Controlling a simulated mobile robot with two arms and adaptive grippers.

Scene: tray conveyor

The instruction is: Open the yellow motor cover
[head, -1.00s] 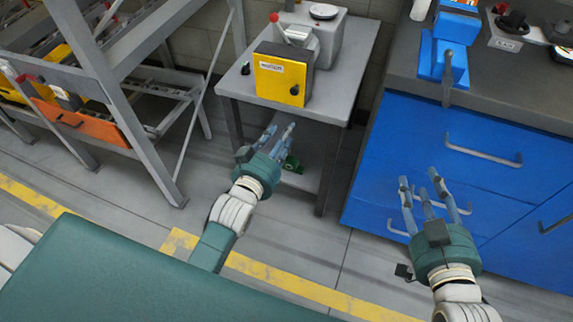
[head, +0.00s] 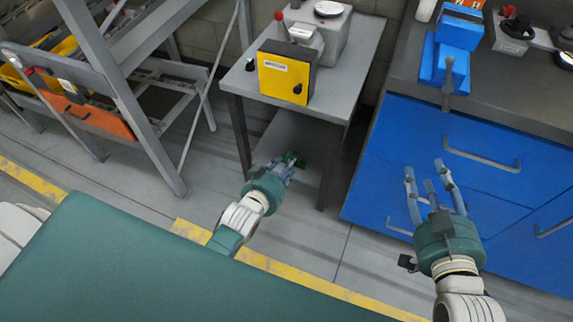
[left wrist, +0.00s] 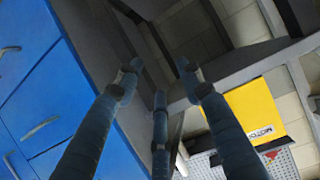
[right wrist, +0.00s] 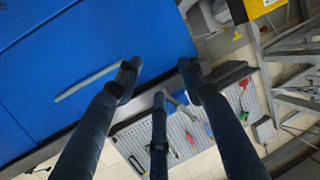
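The yellow motor cover (head: 281,78) is shut on the front of a grey machine on the grey table; it has a white label and a dark knob (head: 297,89) at its right. The cover also shows in the left wrist view (left wrist: 255,115), and its corner in the right wrist view (right wrist: 262,6). My left gripper (head: 289,163) is below and in front of the table edge, apart from the cover; its fingers are spread and empty in the left wrist view. My right gripper (head: 426,172) is open and empty in front of the blue cabinet.
The grey table (head: 347,85) has a red-knobbed lever (head: 280,16) behind the cover. A blue cabinet (head: 470,185) with a blue vise (head: 450,60) stands at right. A metal rack (head: 125,85) stands at left.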

